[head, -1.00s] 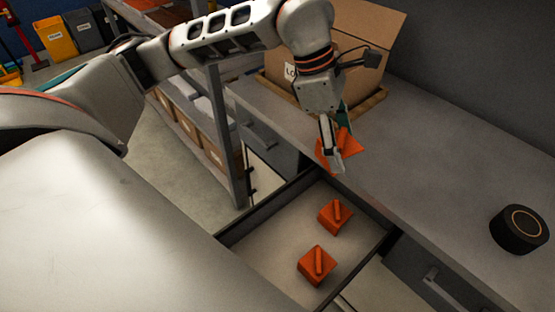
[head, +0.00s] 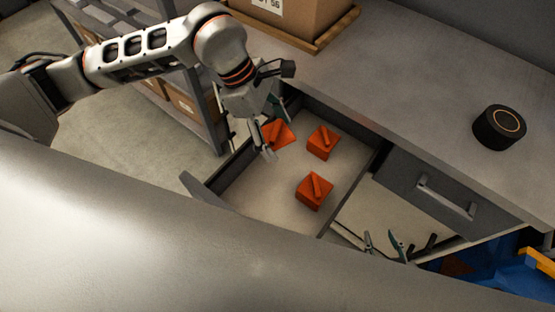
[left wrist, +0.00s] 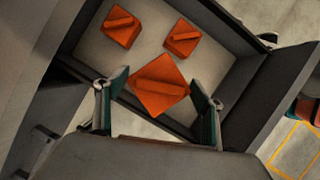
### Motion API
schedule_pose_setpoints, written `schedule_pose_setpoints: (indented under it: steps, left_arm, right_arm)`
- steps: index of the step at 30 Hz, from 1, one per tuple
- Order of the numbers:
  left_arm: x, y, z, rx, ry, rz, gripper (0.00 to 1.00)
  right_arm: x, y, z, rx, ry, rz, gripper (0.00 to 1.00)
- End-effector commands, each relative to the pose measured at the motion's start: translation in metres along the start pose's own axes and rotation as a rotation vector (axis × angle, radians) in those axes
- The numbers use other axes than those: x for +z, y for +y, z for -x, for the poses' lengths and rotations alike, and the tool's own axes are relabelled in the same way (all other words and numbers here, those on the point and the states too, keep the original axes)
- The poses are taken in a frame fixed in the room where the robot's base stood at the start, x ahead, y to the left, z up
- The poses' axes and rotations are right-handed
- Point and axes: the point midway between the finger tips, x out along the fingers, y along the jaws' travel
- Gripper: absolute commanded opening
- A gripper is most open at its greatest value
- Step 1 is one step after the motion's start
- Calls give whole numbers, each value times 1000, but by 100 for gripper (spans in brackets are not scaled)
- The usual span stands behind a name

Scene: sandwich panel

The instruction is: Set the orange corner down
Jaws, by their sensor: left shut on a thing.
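My left gripper (head: 272,138) is over the far left end of the open drawer (head: 205,187), shut on an orange corner (head: 280,133). In the left wrist view, this orange corner (left wrist: 160,87) shows between the two fingers (left wrist: 160,100), its ridge upward. I cannot tell whether it touches the drawer floor. Two more orange corners lie in the drawer, one (head: 323,142) further back and one (head: 314,191) nearer me. My right gripper (head: 382,242) is low, right of the drawer, its fingers apart with nothing visible between them.
The grey worktop (head: 400,90) runs behind the drawer. It carries a black round device (head: 499,127) and a cardboard box (head: 295,15) on a wooden tray. A closed drawer with a handle (head: 445,197) is to the right. A shelf with boxes (head: 185,105) stands left.

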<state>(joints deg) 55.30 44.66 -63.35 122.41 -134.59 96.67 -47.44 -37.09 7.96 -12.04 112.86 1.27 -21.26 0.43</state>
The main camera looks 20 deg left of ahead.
Motion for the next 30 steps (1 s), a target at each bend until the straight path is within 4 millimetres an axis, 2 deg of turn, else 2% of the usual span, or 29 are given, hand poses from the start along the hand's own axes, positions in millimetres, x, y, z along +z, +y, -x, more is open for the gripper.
schedule_pose_setpoints:
  steps: [3,9,17,24,30]
  left_arm:
    - [-12,-2,-30,-5,1,4,46]
    - [-26,-1,-62,-3,0,3,46]
    - [-33,0,-77,-1,1,2,46]
    - [-45,-1,-108,-2,0,3,46]
    - [-46,0,-109,1,0,0,46]
  right_arm:
    - [2,0,-1,1,-1,2,40]
    - [3,0,-2,1,-2,6,40]
    - [3,1,-3,3,0,8,40]
    - [5,1,-5,3,-1,10,40]
    - [3,2,-5,5,2,11,40]
